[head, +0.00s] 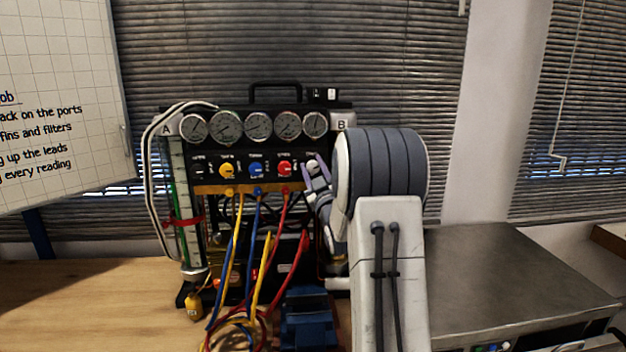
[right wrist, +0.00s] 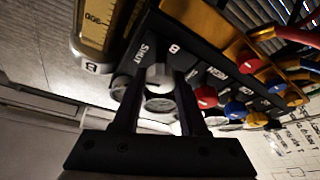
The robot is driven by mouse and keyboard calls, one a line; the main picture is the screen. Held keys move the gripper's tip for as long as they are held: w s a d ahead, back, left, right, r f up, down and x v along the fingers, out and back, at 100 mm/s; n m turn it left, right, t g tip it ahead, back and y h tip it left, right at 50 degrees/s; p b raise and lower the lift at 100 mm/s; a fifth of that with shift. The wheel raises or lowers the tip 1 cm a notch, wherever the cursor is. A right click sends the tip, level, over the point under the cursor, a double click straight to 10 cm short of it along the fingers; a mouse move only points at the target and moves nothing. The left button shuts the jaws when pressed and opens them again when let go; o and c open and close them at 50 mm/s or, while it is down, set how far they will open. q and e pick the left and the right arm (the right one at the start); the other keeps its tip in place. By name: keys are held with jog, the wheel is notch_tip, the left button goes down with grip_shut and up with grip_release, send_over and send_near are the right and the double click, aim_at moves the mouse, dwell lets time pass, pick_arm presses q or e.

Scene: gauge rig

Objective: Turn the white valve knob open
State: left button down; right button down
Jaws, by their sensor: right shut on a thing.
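The white valve knob (head: 312,164) is at the right end of the knob row on the black gauge panel (head: 240,156). In the right wrist view, the white knob (right wrist: 159,74) sits between my two fingertips. My right gripper (head: 316,177) is shut on it, and the fingers and arm hide part of the knob and the panel's right side. The knob's exact turn angle is hard to tell. My left gripper is not in view.
Red (head: 285,168), blue (head: 256,169) and yellow (head: 227,170) knobs stand left of the white one, below a row of gauges (head: 258,125). Coloured hoses (head: 236,240) hang in front. A grey metal-topped box (head: 510,270) stands at the right.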

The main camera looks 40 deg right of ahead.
jog(key=n+y+b, duration=0.2)
jog(key=n+b, duration=0.1)
jog(key=n, duration=0.2)
jog(key=shift+f+b, duration=0.2)
jog(key=shift+b, duration=0.2)
jog(key=n+g+y+b, duration=0.1)
jog(key=n+y+b, duration=0.1)
jog(key=n, duration=0.2)
jog(key=shift+r, duration=0.1)
jog(key=n, duration=0.3)
jog(key=shift+g+y+b, duration=0.3)
jog(key=shift+g+b, duration=0.05)
jog(key=shift+g, duration=0.05)
jog(key=n+g, duration=0.1)
jog(key=n, duration=0.3)
jog(key=shift+g, duration=0.3)
jog(key=shift+a+n+y+p, duration=0.1)
jog(key=shift+n+y+p, duration=0.2)
jog(key=shift+c, duration=2.2)
grip_release()
jog(key=shift+w, duration=0.1)
